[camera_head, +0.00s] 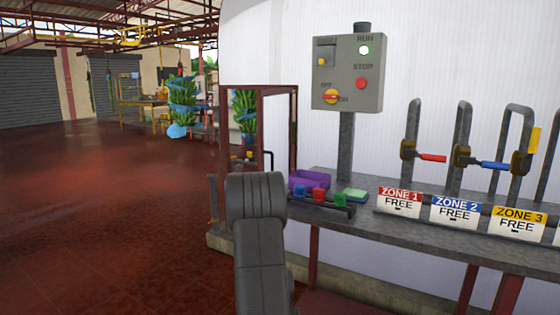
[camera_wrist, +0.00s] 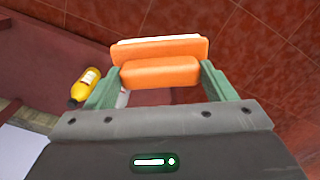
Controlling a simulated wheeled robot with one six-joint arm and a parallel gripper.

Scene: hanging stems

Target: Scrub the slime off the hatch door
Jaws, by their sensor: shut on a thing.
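In the wrist view my gripper (camera_wrist: 160,80) has its two green fingers shut on an orange block-shaped scrubber (camera_wrist: 160,71). A pale strip shows along the scrubber's far edge. In the head view my grey arm hides the gripper and the scrubber. A dark red frame (camera_head: 294,125) stands beyond my arm, with green bananas showing through it. I cannot tell whether it belongs to the hatch door. I cannot make out any slime in either view.
A yellow bottle (camera_wrist: 84,87) lies left of my gripper in the wrist view. Red floor (camera_head: 100,200) is open at left.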

